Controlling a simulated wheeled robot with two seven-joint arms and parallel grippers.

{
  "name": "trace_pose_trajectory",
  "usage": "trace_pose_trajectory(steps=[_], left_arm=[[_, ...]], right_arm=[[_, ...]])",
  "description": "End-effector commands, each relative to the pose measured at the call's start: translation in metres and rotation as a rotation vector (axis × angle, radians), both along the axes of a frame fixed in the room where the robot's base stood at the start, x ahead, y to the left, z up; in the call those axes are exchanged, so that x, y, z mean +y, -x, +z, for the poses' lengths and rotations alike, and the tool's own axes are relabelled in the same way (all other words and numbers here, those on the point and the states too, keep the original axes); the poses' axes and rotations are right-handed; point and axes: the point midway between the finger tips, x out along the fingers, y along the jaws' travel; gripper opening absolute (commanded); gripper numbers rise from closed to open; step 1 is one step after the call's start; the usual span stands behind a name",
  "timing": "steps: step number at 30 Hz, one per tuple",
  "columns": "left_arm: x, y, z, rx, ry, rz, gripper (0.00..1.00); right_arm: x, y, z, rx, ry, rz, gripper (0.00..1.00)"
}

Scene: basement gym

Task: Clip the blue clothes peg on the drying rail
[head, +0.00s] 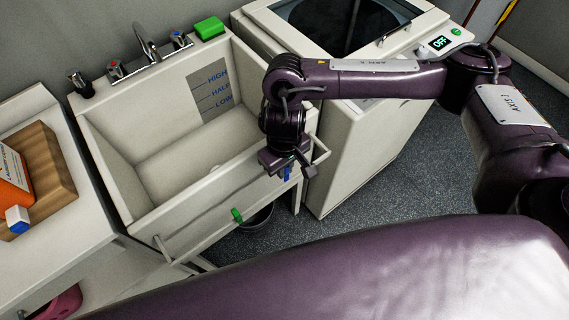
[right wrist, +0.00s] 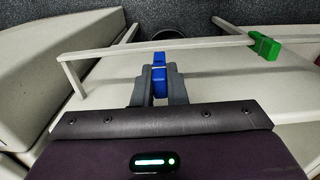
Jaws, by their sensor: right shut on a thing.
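The blue clothes peg (head: 287,174) is between the fingers of my right gripper (head: 287,163), which is shut on it. In the right wrist view the peg (right wrist: 159,75) sticks out past the fingertips (right wrist: 160,88), and its tip is close to the drying rail (right wrist: 210,44). I cannot tell whether the peg touches the rail. The rail runs along the front of the sink (head: 150,228). A green peg (head: 237,215) sits on the rail, left of my gripper in the head view; it also shows at the right in the right wrist view (right wrist: 265,46). My left gripper is out of view.
A washing machine (head: 345,150) stands right of the sink. A green block (head: 209,28) and taps (head: 148,45) are at the sink's back. A dark bucket (head: 258,219) is below the rail.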

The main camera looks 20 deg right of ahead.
Motion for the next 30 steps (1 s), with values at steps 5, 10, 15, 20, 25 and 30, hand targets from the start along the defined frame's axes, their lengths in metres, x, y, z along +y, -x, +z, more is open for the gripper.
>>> trace_pose_trajectory(steps=[5,10,15,20,25,30], left_arm=[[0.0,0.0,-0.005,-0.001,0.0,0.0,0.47],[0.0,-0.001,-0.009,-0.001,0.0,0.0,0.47],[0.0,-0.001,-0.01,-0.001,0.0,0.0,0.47],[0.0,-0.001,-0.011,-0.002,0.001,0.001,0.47],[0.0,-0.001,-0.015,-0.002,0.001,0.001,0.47],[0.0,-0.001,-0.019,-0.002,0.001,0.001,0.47]], right_arm=[[0.0,0.0,-0.011,0.001,-0.001,0.0,0.0],[0.0,0.0,-0.019,0.001,0.0,0.001,0.0],[0.0,0.001,-0.027,0.002,0.001,-0.001,0.0],[0.0,0.001,-0.035,0.002,0.0,0.0,0.0],[0.0,0.0,-0.044,0.001,0.0,0.0,0.0],[0.0,0.0,-0.051,0.001,0.0,0.001,0.0]])
